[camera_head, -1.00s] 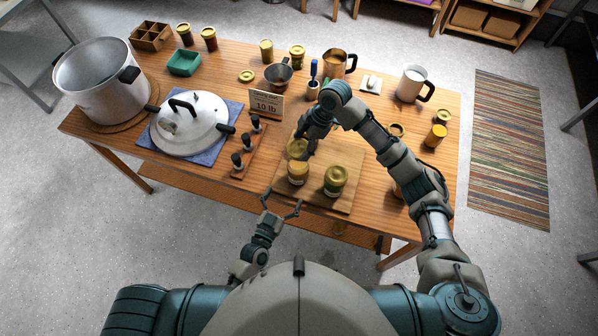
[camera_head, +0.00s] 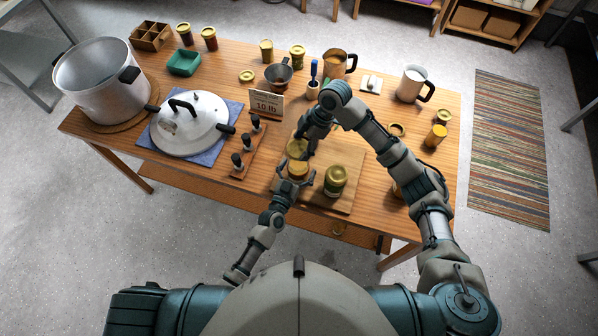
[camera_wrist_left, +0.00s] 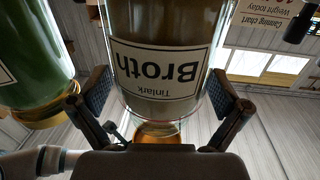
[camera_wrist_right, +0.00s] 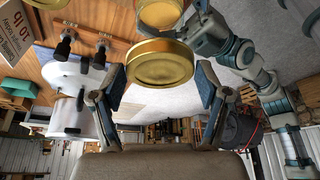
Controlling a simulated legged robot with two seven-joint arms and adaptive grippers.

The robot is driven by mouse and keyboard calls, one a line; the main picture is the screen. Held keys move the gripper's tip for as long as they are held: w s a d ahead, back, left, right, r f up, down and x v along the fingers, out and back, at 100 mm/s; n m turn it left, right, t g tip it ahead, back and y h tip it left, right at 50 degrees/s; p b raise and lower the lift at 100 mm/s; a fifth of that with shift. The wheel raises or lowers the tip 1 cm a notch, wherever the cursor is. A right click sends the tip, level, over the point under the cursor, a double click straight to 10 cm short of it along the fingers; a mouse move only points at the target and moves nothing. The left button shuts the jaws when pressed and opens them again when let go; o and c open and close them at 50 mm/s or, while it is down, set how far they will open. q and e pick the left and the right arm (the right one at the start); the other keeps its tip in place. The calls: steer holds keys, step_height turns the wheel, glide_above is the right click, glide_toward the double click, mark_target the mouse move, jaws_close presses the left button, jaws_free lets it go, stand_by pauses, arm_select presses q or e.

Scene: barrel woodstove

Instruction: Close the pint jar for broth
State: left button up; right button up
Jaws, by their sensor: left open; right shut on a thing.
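The pint jar for broth (camera_head: 298,171) stands on the wooden board (camera_head: 347,157); its "Broth" label shows in the left wrist view (camera_wrist_left: 160,60). My left gripper (camera_head: 294,182) is open, its fingers on either side of the jar; I cannot tell whether they touch it. My right gripper (camera_head: 305,142) is shut on a round gold lid (camera_wrist_right: 161,63), which also shows in the head view (camera_head: 297,149). The lid is beside and above the jar, apart from its mouth. The jar's top (camera_wrist_right: 160,13) shows amber in the right wrist view.
A green-filled jar (camera_head: 335,181) with a gold lid stands close right of the broth jar. A rack of black-knobbed pieces (camera_head: 244,152) lies left of the board. A pot lid (camera_head: 190,123), large pot (camera_head: 101,80), sign (camera_head: 266,104) and mugs (camera_head: 414,84) stand farther out.

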arm_select(q)
steer(key=shift+w, duration=0.15)
arm_select(e)
steer(key=shift+a, duration=0.1)
arm_select(q)
steer(key=c, duration=1.6)
arm_select(e)
glide_toward(295, 166)
steer(key=shift+s+a+f, duration=0.2)
steer(key=shift+a+f, duration=0.45)
steer(key=shift+a, duration=0.15)
steer(key=shift+f, duration=0.85)
steer(key=shift+f, duration=0.55)
